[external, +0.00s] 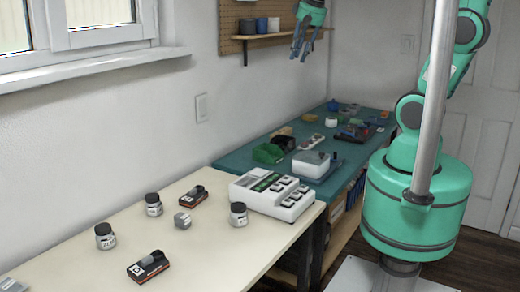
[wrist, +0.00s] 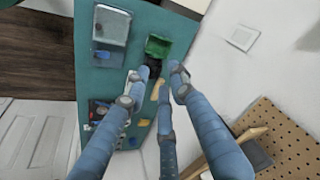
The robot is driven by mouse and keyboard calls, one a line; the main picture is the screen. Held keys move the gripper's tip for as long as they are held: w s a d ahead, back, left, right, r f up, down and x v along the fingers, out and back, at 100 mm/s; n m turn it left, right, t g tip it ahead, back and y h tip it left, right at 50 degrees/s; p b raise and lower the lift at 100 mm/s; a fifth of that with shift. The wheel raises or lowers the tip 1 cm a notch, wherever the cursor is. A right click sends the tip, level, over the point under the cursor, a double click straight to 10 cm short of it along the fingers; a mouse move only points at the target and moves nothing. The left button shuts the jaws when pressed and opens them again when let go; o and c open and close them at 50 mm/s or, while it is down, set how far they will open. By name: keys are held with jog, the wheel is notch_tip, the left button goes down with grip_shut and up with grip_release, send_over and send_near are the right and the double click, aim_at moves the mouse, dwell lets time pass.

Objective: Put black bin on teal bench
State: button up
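The teal bench (external: 236,160) stands along the wall beyond the cream table; it also shows in the wrist view (wrist: 101,80). A small dark bin, seemingly the black bin (external: 285,142), sits on the bench right behind a green bin (external: 268,153). In the wrist view the dark shape (wrist: 154,66) lies beside the green bin (wrist: 158,46), partly hidden by my fingers. My gripper (external: 300,57) hangs high above the bench, in front of the pegboard. Its blue fingers (wrist: 155,78) are spread, with nothing seen between them.
A clear-lidded box (external: 311,163) and several small tools and parts crowd the bench. The cream table (external: 210,255) holds jars, small devices and a white charger-like unit (external: 273,194). A pegboard (external: 240,22) with a loaded shelf is close to my gripper.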

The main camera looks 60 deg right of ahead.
jog(key=s+a+n+t, duration=0.1)
jog(key=s+a+n, duration=0.1)
jog(key=s, duration=0.6)
jog(key=s+a+r+n, duration=0.1)
jog(key=s+a+n, duration=0.2)
jog(key=s, duration=0.5)
jog(key=shift+s+a+n+t, duration=0.2)
jog(key=shift+a+n+t, duration=0.1)
jog(key=shift+a+t, duration=0.1)
